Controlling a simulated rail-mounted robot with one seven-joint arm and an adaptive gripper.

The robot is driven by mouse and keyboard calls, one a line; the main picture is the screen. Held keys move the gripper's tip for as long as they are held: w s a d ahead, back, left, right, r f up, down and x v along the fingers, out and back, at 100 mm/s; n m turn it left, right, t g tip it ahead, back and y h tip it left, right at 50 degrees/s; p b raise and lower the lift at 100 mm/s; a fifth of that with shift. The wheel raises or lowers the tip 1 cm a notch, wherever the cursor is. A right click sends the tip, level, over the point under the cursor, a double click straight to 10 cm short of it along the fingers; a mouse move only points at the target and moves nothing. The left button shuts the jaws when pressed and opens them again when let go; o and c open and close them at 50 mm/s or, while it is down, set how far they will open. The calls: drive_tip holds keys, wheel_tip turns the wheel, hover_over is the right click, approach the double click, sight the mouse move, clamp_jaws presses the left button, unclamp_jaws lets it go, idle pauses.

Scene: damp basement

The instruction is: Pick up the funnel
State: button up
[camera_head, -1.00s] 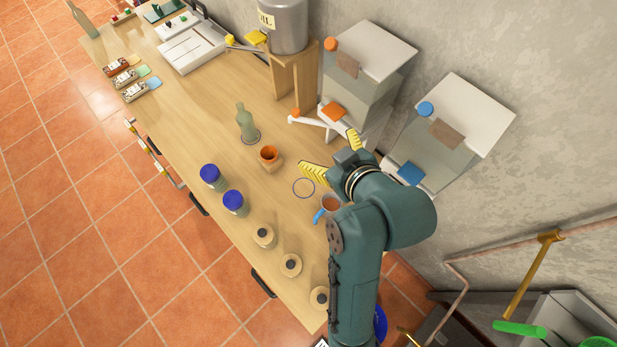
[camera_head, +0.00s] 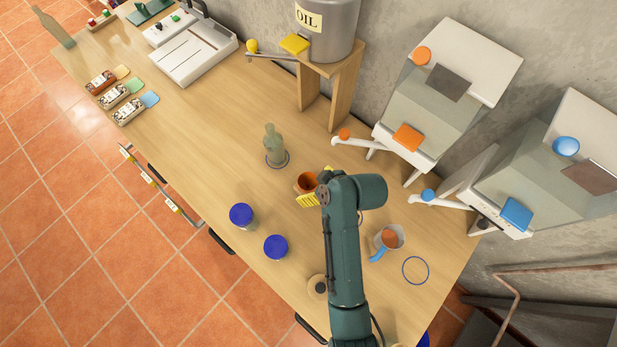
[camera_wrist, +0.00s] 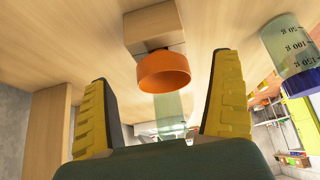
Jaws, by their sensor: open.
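The orange funnel (camera_head: 306,181) rests on a small wooden stand near the middle of the bench, partly hidden by my gripper in the head view. My gripper (camera_wrist: 160,90) is open, with one yellow-padded finger to each side of the funnel's line. The fingers look short of the funnel, with nothing between them. In the head view my gripper (camera_head: 318,185) is right beside the funnel.
A green glass bottle (camera_head: 275,148) stands just behind the funnel. A measuring cup (camera_head: 391,236) with a blue handle stands to the right. Two blue-lidded jars (camera_head: 241,215) are front left. An oil drum (camera_head: 328,25) and two dispensers (camera_head: 435,110) line the wall.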

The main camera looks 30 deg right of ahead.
drive_tip(key=x, duration=0.4)
drive_tip(key=shift+w+a+r, duration=0.1)
drive_tip(key=shift+w+a, duration=0.05)
drive_tip(key=shift+w, duration=0.15)
drive_tip(key=c, duration=1.1)
drive_tip(key=shift+o, duration=0.2)
drive_tip(key=shift+r, duration=0.15)
